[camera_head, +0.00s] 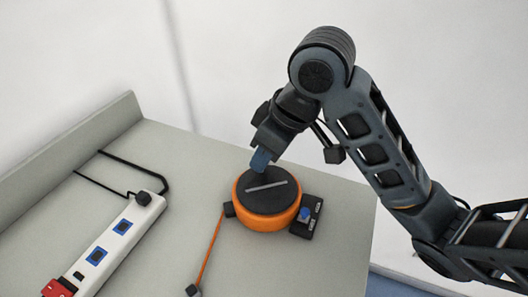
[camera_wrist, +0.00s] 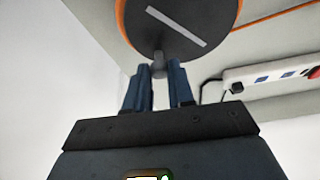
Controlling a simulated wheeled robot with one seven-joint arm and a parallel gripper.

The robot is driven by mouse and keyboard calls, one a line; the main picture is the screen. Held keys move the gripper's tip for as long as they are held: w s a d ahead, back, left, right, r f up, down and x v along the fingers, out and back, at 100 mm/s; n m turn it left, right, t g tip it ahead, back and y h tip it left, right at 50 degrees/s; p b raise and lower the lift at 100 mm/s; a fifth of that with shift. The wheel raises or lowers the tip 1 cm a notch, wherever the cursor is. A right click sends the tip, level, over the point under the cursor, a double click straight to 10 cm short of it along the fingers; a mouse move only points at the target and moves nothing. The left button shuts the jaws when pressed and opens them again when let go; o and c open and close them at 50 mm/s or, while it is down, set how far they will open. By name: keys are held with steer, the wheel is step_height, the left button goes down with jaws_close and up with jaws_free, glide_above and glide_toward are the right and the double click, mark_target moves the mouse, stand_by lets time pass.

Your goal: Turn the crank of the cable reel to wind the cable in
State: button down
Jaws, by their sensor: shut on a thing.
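The cable reel (camera_head: 264,223) is a round orange drum with a dark top disc and a pale bar across the disc. It stands on the grey table and also shows at the top of the wrist view (camera_wrist: 205,45). My gripper (camera_head: 261,161) is at the disc's far edge, pointing down. In the wrist view, my blue fingers (camera_wrist: 160,72) are shut on the small grey crank knob (camera_wrist: 158,61). The head view hides the knob behind the fingers. The orange cable (camera_head: 211,246) runs from the reel's left side towards the front, to a dark grey end piece (camera_head: 193,290).
A white power strip (camera_head: 118,245) with blue sockets and a red end lies to the left, near a black cord (camera_head: 137,165). A small black box with a blue button (camera_head: 307,215) sits right beside the reel. A raised ledge (camera_head: 70,143) bounds the table's left. The front right is clear.

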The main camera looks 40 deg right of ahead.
mark_target(278, 178)
steer(key=c, duration=1)
jaws_free()
steer(key=shift+p+v, duration=1.45)
steer(key=shift+v, duration=2.45)
